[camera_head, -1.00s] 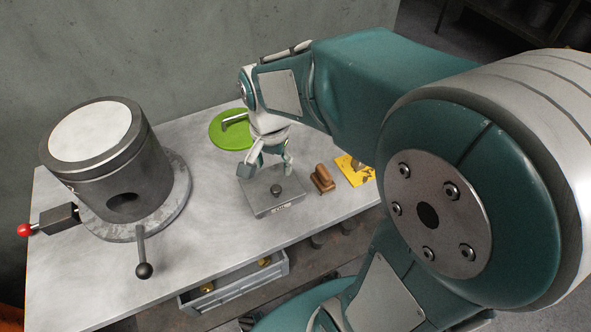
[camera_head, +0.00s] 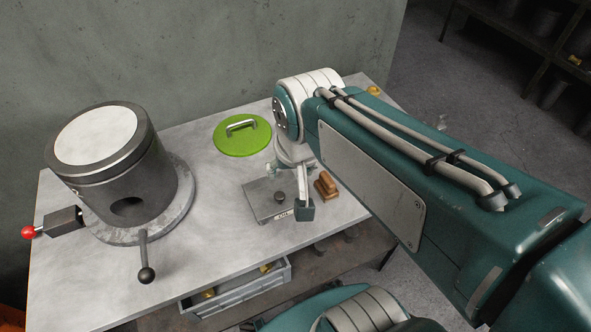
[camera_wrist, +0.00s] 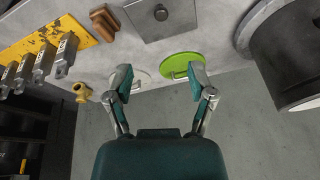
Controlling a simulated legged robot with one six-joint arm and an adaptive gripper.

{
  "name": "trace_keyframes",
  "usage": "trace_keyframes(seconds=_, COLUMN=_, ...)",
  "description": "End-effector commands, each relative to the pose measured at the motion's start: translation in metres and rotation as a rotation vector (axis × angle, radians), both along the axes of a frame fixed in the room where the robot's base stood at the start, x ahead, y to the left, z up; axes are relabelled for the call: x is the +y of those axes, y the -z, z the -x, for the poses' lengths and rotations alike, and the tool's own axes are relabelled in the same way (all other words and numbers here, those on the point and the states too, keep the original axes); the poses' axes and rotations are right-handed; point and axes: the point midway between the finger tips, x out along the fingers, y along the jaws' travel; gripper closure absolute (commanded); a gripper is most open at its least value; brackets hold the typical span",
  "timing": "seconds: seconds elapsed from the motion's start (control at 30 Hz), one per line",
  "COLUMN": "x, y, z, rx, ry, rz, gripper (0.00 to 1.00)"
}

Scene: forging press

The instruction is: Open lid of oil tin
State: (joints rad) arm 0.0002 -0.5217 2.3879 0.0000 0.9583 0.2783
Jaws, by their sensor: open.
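The oil tin (camera_head: 262,204) is a flat grey metal box on the bench, with a dark round knob (camera_head: 279,197) on its flat top and a small label on its front. The lid lies flat and looks shut. In the wrist view the tin (camera_wrist: 178,24) is at the top edge, with its knob (camera_wrist: 160,12) beyond my fingertips. My gripper (camera_head: 287,190) is above and beside the tin, with one finger in front of its right side. In the wrist view my gripper (camera_wrist: 162,78) has its fingers wide apart and empty. My wrist partly hides the tin's back right corner.
A large dark cylinder (camera_head: 140,185) with levers stands left on the bench. A green disc with a handle (camera_head: 242,146) lies behind the tin, and a wooden block (camera_head: 326,185) sits close right. A yellow plate (camera_wrist: 45,42) and metal stamps (camera_wrist: 67,55) show in the wrist view.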

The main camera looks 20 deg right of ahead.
Motion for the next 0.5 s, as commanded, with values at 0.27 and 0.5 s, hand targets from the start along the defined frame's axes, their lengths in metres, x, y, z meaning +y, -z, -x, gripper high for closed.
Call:
trace_keyframes(seconds=0.27, x=0.000, y=-0.009, z=0.022, rx=-0.107, ry=-0.153, rz=0.059, gripper=0.29)
trace_keyframes(seconds=0.5, x=0.000, y=-0.012, z=0.033, rx=-0.164, ry=-0.241, rz=0.101, gripper=0.29)
